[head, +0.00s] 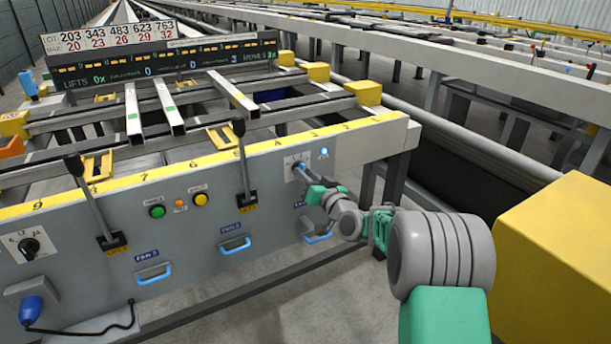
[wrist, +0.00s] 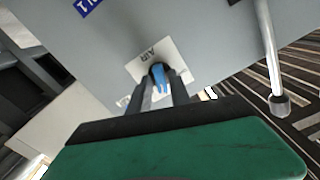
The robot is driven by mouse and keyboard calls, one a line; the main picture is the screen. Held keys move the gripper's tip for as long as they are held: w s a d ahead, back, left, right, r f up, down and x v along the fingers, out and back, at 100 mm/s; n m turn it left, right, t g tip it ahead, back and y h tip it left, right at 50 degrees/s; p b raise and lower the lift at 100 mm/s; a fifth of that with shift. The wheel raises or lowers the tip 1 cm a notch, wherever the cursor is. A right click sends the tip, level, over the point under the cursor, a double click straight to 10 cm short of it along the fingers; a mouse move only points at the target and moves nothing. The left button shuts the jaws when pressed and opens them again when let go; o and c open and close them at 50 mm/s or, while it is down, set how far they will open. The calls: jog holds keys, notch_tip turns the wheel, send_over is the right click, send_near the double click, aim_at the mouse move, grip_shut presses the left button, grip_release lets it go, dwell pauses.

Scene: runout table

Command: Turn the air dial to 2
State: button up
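The air dial (wrist: 158,74) is a knob with a blue grip on a white plate (wrist: 139,69) marked AIR, upside down in the wrist view. In the head view its white plate (head: 290,162) is on the grey panel's right part, partly behind my gripper (head: 303,172). My gripper also shows in the wrist view (wrist: 161,84), its two grey fingers on either side of the blue grip. Whether both fingers press on it is unclear. The dial's numbers and pointer setting cannot be read; the fingers hide part of the plate.
Two upright levers (head: 245,165) (head: 90,200) stick out of the panel. A green button (head: 157,211), a yellow button (head: 200,199) and blue pull handles (head: 235,245) lie left of my gripper. A yellow block (head: 560,260) stands close at right.

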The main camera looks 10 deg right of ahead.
jog(key=shift+o, duration=0.8)
jog(key=p+v, duration=0.1)
jog(key=v, duration=0.6)
jog(key=s+a+r+n+g+p, duration=0.3)
jog(key=s+a+r+g+p, duration=0.4)
jog(key=r+p, duration=0.65)
jog(key=s+d+r+g+h+p, duration=0.1)
jog(key=s+r+g+h+p, duration=0.1)
jog(key=s+r+p, duration=0.2)
jog(key=s+d+r+m+g+h+p, duration=0.1)
jog(key=s+r+p, duration=0.3)
jog(key=s+p, duration=0.4)
jog(key=s+d+r+m+g+h+p, duration=0.1)
jog(key=s+r+g+p, duration=0.3)
jog(key=s, duration=0.9)
jog(key=shift+d+h+p, duration=0.65)
jog(key=shift+h+p, duration=0.15)
jog(key=shift+p, duration=0.45)
